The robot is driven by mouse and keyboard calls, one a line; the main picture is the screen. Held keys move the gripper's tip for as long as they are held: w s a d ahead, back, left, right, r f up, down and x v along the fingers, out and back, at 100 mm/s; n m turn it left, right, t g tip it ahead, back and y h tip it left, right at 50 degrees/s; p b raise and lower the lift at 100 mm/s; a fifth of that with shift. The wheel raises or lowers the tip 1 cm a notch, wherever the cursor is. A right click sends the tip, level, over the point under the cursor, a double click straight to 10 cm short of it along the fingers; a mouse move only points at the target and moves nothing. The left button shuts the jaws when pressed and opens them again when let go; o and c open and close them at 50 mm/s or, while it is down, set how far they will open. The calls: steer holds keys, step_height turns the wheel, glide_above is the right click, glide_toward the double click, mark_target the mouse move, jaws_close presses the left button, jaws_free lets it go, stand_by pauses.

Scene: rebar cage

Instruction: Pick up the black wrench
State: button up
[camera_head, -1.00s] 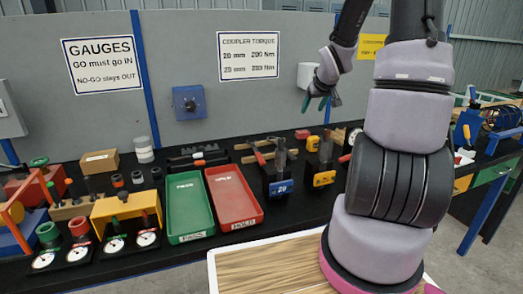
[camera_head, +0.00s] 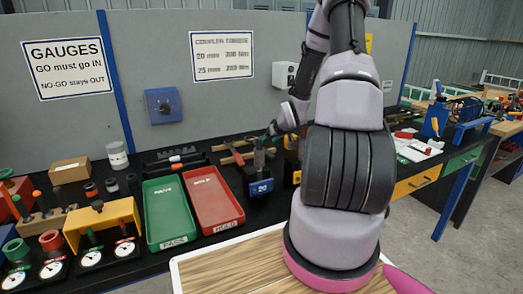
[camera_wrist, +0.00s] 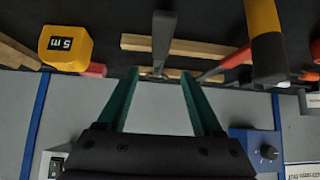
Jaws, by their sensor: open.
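My gripper (camera_wrist: 160,76) is open, its two green fingers apart with nothing between them that I can see held. In the head view my gripper (camera_head: 272,130) is above the back of the bench, near the blue block marked 20. In the wrist view a long dark grey tool (camera_wrist: 163,40) lies just beyond the fingertips, in line with the gap between them. It crosses wooden strips and may be the black wrench; its shape does not settle this. In the head view I cannot pick out the wrench; my arm hides part of the bench.
Green (camera_head: 168,240) and red (camera_head: 218,224) trays stand left of the blue block (camera_head: 261,187). The grey panel (camera_head: 200,100) rises behind the bench.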

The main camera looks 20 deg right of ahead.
steer(key=x, duration=0.6)
steer(key=shift+f, duration=0.1)
jaws_close()
steer(key=shift+w, duration=0.1)
stand_by(1.2)
